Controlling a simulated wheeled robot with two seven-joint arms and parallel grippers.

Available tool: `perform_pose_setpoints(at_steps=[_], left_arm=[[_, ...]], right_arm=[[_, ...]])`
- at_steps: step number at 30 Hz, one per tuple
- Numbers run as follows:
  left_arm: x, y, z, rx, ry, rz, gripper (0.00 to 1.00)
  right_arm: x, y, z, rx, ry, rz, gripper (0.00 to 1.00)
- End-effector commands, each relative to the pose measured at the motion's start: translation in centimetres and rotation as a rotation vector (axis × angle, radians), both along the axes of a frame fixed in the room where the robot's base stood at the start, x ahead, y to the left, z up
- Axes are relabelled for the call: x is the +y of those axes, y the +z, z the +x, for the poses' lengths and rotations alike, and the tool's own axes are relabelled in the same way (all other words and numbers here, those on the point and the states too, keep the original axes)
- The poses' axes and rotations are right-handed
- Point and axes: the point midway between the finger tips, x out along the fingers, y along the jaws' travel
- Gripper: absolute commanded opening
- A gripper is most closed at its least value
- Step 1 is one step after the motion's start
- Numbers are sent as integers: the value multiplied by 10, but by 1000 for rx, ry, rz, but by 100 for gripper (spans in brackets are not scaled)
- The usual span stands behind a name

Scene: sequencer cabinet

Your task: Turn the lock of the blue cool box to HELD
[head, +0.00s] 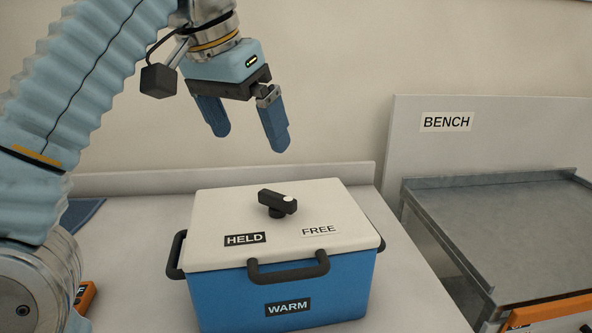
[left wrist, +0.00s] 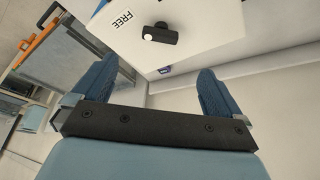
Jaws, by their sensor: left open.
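The blue cool box (head: 285,290) stands on a pale counter with its white lid (head: 225,205) shut. A black lock knob (head: 276,203) sits on the lid, its white-dotted end towards the right, on the FREE label (head: 318,230) side. The HELD label (head: 245,239) is at the lid's front left. My left gripper (head: 242,138) is open and empty, above and behind the lid, apart from the knob. In the left wrist view the knob (left wrist: 155,34) lies beyond the open fingers (left wrist: 157,85). My right gripper is not in view.
The box has a black front handle (head: 288,270) and a WARM label (head: 288,307). A metal tray-like bench (head: 500,215) stands to the right, below a BENCH sign (head: 446,122). An orange item (head: 86,296) lies at the left. The wall is close behind the box.

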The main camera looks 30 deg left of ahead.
Motion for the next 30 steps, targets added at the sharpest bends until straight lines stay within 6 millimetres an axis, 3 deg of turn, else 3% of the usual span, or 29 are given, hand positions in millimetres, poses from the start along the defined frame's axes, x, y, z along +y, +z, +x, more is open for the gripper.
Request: perform_pose_setpoints(at_steps=[4, 8, 21, 30], left_arm=[[0, -3, -1, -1, 1, 2, 100], [0, -18, 5, 2, 2, 4, 100], [-6, -106, 41, 2, 1, 0, 100], [-7, -126, 50, -2, 1, -1, 100]], right_arm=[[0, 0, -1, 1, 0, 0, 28], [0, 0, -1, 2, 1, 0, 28], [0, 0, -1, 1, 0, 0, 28], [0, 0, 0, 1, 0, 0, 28]])
